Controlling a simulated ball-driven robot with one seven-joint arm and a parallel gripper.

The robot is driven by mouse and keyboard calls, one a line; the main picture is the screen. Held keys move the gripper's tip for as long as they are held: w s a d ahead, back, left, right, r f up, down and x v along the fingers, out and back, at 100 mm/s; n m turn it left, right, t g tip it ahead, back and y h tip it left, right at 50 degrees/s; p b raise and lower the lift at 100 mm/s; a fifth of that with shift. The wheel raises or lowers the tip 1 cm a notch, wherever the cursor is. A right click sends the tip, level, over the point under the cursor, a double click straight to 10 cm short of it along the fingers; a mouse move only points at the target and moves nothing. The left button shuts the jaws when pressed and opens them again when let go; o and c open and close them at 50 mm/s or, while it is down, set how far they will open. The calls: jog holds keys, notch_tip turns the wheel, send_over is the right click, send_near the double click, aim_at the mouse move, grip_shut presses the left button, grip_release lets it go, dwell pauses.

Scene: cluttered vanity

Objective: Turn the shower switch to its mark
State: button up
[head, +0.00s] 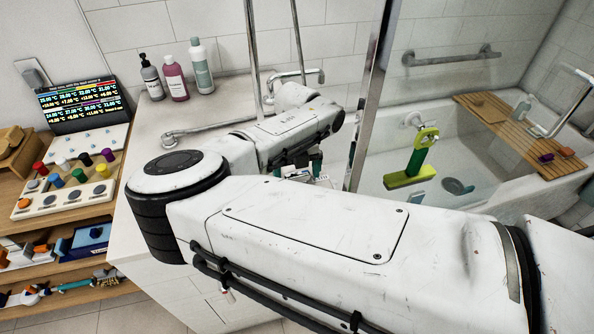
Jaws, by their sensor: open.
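A lime-green lever-like piece (417,158) with a round eye at its top and a wide block at its lower end is in front of the bathtub's end wall, beside a chrome fitting (412,120). It looks like the shower switch, but I cannot be sure, and I cannot make out a mark. My gripper (303,164) is mostly hidden behind my arm, under the wrist above the vanity. Only dark and green parts of it show. It is open, to the left of the green piece and apart from it. I cannot see anything between its fingers.
Three bottles (174,77) stand at the back of the vanity top (225,88). A glass panel's metal edge (370,95) stands between vanity and bathtub (490,170). A wooden tray (525,130) spans the tub. A shelf at left holds a display (80,103) and colored knobs (75,175).

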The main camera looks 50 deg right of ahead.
jog(key=shift+c, duration=0.2)
jog(key=c, duration=1)
jog(key=shift+f+m+b, duration=0.1)
jog(key=shift+m+b, duration=0.2)
jog(key=shift+b, duration=0.15)
jog(key=m+b, duration=0.2)
jog(key=b, duration=0.1)
jog(key=shift+f+m, duration=0.2)
jog(key=shift+m, duration=0.2)
jog(key=m+b, duration=0.9)
jog(key=m, duration=0.1)
jog(key=shift+s+r+m+b, duration=0.1)
jog(key=shift+m+b, duration=1.5)
jog(key=shift+m, duration=0.7)
